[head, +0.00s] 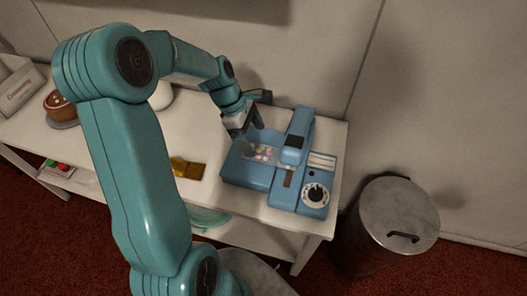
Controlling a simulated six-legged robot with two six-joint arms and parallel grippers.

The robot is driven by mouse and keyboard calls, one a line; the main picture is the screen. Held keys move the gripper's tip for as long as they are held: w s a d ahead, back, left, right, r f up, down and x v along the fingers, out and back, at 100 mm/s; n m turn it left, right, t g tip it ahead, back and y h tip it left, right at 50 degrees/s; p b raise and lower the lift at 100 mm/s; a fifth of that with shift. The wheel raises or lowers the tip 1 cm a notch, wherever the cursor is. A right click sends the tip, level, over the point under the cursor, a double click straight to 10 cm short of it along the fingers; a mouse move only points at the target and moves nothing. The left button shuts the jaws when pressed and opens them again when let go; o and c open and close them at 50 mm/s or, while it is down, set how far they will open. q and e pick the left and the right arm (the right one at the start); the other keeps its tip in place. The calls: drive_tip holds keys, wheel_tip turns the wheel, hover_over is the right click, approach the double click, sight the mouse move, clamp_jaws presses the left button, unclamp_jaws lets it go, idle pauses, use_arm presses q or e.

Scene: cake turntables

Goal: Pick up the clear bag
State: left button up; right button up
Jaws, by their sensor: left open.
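The clear bag (263,153) holds several small coloured pieces. It lies on the left part of a blue machine (258,176), beside the machine's raised arm. My left gripper (247,127) is open, just above and to the left of the bag at its far side. The gripper's dark fingers point down towards the bag. I cannot tell whether they touch it. My right gripper is not in view.
The blue machine has a dial (315,194) and stands at the right end of a white table (222,201). A yellow-brown item (187,168) lies left of it. A brown cake (60,105) and a white box (20,90) stand further left. A metal bin (397,217) stands right of the table.

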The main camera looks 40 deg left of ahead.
sight(261, 148)
use_arm(q)
drive_tip(key=x, duration=0.5)
drive_tip(key=shift+d+f, duration=0.1)
drive_tip(key=shift+d, duration=0.15)
drive_tip(key=c, duration=1.2)
